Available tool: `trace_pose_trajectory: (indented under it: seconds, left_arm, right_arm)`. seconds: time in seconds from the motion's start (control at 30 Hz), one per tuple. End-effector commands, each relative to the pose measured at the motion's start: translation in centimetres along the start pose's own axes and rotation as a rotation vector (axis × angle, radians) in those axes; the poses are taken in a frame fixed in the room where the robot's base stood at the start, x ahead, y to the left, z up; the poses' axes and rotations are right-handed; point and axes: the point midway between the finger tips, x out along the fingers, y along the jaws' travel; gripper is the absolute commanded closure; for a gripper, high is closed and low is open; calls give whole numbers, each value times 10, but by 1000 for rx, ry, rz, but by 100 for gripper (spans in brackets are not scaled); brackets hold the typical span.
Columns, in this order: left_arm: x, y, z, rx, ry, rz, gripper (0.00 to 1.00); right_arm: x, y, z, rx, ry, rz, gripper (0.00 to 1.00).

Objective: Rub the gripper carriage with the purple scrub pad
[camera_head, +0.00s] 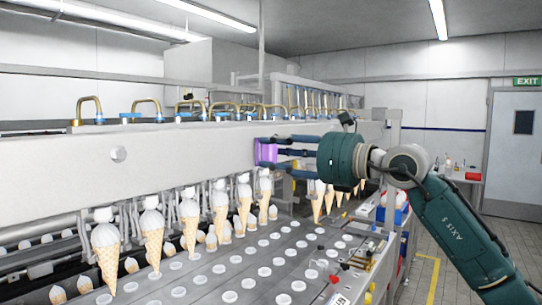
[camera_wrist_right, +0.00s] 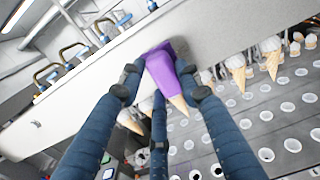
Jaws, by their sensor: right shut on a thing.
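The gripper carriage (camera_head: 60,175) is a long pale beam with a row of ice cream cones hanging below it; its face also fills the upper part of the right wrist view (camera_wrist_right: 85,95). The purple scrub pad (camera_head: 266,152) is between the fingers of my right gripper (camera_head: 264,153), against or very near the carriage's front face. In the right wrist view the pad (camera_wrist_right: 172,70) sits between the blue fingers, its top edge at the carriage surface. I cannot tell whether it presses on it. My left gripper is not in view.
Several cones (camera_head: 107,252) hang below the carriage over a perforated conveyor (camera_head: 245,285) with rows of round holes. Brass-coloured bent pipes (camera_head: 147,105) stand along the carriage top. A side table (camera_head: 460,178) and a door (camera_head: 514,150) are at the right; grey floor lies between.

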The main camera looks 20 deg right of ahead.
Motion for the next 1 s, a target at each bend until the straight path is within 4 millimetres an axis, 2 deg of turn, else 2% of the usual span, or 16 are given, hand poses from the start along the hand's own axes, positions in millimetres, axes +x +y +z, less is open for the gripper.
trace_pose_trajectory:
  seconds: [0.03, 0.4, 0.87, 1.0]
  left_arm:
    - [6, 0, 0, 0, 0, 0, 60]
    - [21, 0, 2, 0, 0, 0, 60]
    - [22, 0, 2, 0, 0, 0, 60]
    - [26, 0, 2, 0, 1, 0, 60]
  right_arm:
    - [-6, 0, -2, -2, -3, -2, 87]
    - [-41, 0, -1, -2, -3, -1, 87]
    - [-48, 0, 1, -1, -3, 0, 87]
    - [-56, -1, 0, -1, -4, -1, 87]
